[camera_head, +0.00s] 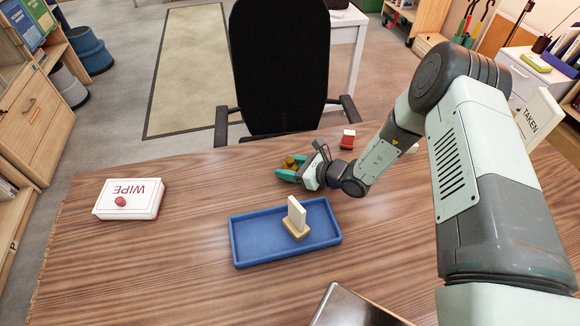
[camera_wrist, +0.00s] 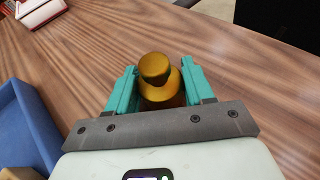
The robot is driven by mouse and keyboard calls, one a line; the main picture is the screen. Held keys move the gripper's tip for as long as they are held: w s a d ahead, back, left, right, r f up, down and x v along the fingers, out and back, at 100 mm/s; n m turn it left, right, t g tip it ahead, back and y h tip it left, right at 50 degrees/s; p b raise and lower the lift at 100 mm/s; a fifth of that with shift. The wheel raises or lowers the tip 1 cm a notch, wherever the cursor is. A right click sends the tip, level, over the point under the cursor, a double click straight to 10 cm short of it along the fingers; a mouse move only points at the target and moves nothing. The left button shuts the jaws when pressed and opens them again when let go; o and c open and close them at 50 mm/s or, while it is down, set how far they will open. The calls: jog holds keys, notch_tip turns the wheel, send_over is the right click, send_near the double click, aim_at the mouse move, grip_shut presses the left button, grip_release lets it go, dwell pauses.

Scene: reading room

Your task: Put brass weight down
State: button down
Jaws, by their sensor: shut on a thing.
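The brass weight (camera_wrist: 157,78) is a golden, knobbed piece between the two teal fingers of my gripper (camera_wrist: 156,88) in the wrist view. My gripper is shut on it. In the head view the brass weight (camera_head: 291,162) shows small at the tip of my gripper (camera_head: 288,169), beyond the blue tray, over the far part of the wooden table (camera_head: 190,215). I cannot tell whether the weight touches the tabletop.
A blue tray (camera_head: 240,248) holds a pale upright card on a wooden base (camera_head: 296,220). A white WIPE box (camera_head: 130,198) lies at the left. A small red and white item (camera_head: 347,139) is near the far edge. A black chair (camera_head: 280,65) stands behind. Table between box and tray is clear.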

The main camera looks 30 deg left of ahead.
jog(key=shift+f, duration=0.1)
jog(key=shift+c, duration=2.2)
grip_release()
